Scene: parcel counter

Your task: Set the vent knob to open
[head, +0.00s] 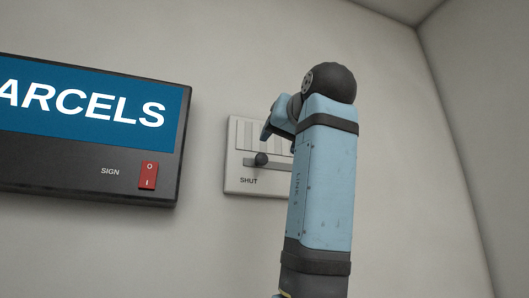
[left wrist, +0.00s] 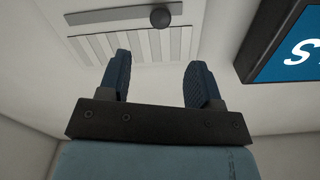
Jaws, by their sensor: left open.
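The vent panel (head: 232,180) is a pale plate on the wall with upright slats and a dark slot below them. Its round black knob (head: 261,159) sits toward the left of the slot, above the word SHUT. My arm hides the panel's right part and whatever label is there. My left gripper (head: 268,132) is just above the knob in the head view, apart from it. In the left wrist view the left gripper (left wrist: 159,60) is open and empty, and the knob (left wrist: 160,18) lies beyond the fingertips, between their lines. My right gripper is in neither view.
A dark sign box (head: 90,183) with a blue PARCELS face hangs left of the vent panel. It carries a red rocker switch (head: 148,175) labelled SIGN. A bare wall gap lies between box and panel. A room corner is at the right.

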